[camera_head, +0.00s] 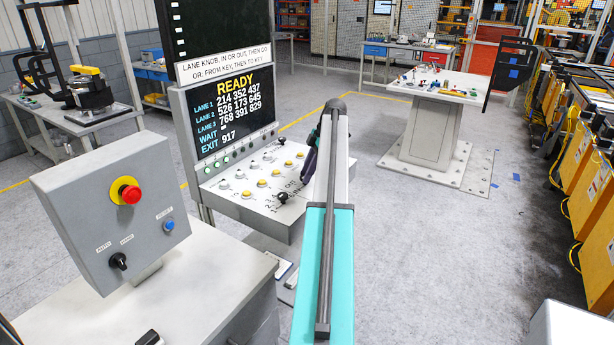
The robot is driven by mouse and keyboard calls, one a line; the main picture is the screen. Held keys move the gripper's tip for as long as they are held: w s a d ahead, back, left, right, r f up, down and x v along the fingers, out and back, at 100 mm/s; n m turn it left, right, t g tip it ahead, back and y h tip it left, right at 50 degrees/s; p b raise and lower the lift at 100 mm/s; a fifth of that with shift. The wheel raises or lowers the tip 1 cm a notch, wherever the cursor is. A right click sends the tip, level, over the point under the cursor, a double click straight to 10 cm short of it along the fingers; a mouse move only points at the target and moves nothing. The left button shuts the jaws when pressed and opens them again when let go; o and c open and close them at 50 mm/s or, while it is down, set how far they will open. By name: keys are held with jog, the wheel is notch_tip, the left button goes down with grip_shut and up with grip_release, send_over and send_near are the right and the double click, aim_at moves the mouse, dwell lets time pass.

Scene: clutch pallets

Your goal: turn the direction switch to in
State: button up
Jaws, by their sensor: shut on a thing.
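The grey control console (240,207) stands left of the middle, with a sloped top of knobs and buttons. A black knob (282,198) with small marks around it sits near its front edge. My gripper (306,172) reaches down at the console's right end, beside partly covered white lettering, and is largely hidden behind my turquoise and grey arm. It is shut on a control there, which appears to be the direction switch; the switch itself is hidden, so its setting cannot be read.
A screen (232,112) above the console reads READY, with lane numbers. A grey box (110,215) with a red stop button (130,194) stands at near left. A pedestal table (440,82) with small parts stands behind right. Yellow machines (585,150) line the right; the floor between is clear.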

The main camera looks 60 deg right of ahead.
dwell(0.3)
jog(key=o, duration=1)
jog(key=shift+b+v, duration=0.35)
jog(key=shift+v, duration=0.5)
jog(key=p+v, duration=0.8)
jog(key=v, duration=0.4)
jog(key=shift+w+r, duration=0.1)
jog(key=shift+w, duration=0.05)
jog(key=shift+p, duration=0.3)
